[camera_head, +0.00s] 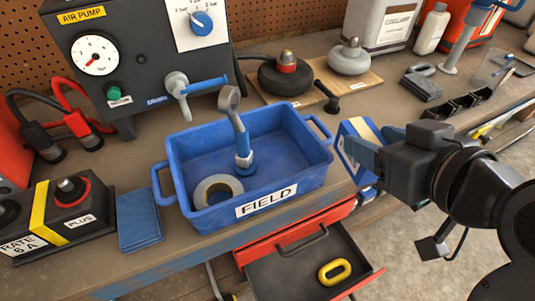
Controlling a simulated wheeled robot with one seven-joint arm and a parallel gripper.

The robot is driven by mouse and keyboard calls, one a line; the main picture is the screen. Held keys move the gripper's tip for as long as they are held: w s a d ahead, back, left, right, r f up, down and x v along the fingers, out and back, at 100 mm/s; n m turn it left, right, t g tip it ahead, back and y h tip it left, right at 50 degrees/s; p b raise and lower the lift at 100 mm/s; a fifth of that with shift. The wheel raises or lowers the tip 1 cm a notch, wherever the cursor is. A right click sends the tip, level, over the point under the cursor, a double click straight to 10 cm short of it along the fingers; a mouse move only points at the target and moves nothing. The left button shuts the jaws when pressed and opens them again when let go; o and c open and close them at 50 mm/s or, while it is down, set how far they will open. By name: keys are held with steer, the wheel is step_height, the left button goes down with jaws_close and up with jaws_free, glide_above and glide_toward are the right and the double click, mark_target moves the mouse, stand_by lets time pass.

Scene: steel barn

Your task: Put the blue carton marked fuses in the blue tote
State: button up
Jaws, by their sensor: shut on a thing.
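The blue tote (290,190) marked FIELD stands on the bench at mid-picture. It holds a roll of tape and an upright wrench-like tool with a blue shaft. My gripper (368,153) is to the right of the tote, shut on a blue carton (347,147) with a pale yellow band. The carton is tilted and held beside the tote's right end, close to its handle. Part of the carton is hidden behind the gripper, and I cannot read its marking.
An air pump panel (140,50) stands behind the tote. A battery (65,215) and a folded blue cloth (138,220) lie to the left. Below the tote, an open drawer (285,275) holds a yellow ring. Weights on a board (373,81) stand behind right.

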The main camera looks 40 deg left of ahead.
step_height(320, 180, up, 4)
steer(key=s+a+n+g+p, duration=0.1)
steer(key=s+a+n+g, duration=0.1)
steer(key=s, duration=0.1)
steer(key=a+f+y+p, duration=0.1)
steer(key=a+f+p, duration=0.1)
steer(key=a+f, duration=0.8)
steer(key=shift+s+a+f, duration=0.2)
steer(key=shift+a+f, duration=0.15)
steer(key=shift+a, duration=0.45)
steer(key=shift+f, duration=0.4)
steer(key=shift+f+b, duration=0.25)
steer(key=shift+b, duration=0.15)
